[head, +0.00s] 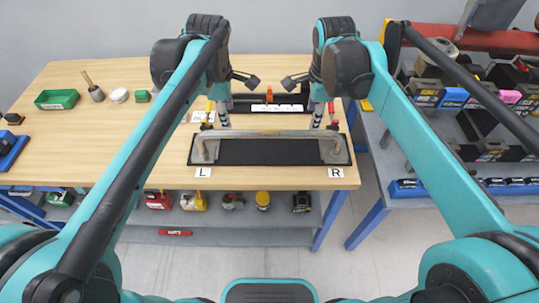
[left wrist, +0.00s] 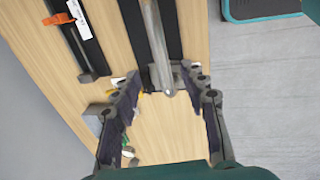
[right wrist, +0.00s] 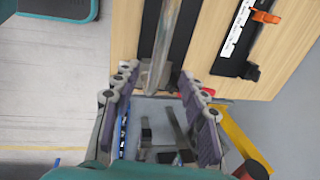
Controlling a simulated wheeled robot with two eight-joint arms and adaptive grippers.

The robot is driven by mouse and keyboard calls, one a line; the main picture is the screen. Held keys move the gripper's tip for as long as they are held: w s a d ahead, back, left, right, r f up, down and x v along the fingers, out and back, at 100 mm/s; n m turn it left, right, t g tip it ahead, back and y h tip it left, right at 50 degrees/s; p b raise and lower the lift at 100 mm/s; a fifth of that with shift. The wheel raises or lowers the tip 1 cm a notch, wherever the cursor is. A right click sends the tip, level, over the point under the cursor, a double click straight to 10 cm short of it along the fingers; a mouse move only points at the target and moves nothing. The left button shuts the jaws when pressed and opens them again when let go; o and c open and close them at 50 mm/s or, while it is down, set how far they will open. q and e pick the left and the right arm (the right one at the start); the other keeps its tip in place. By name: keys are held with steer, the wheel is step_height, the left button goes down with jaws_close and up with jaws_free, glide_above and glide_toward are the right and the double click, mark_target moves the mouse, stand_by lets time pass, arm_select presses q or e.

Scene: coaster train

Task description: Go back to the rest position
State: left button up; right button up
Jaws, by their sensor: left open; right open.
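A pale metal bar (head: 268,134) with a bracket at each end stands on a black base plate (head: 268,155) at the front of the wooden bench, between the L (head: 203,172) and R (head: 335,172) labels. My left gripper (head: 237,100) is open and empty near the bar's left end. In the left wrist view, the bar (left wrist: 155,45) reaches between its spread fingers. My right gripper (head: 305,100) is open and empty near the right end. In the right wrist view, the bar (right wrist: 163,45) also reaches between its fingers. How high the fingers are above the bar is unclear.
Behind the bar lies a black holder with a white label strip and an orange clip (head: 269,94). A green tray (head: 56,99) and small containers stand on the bench's left. A second bench at right holds several bins (head: 453,97).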

steer(key=shift+s+r, duration=0.1)
steer(key=shift+r, duration=0.15)
stand_by(0.3)
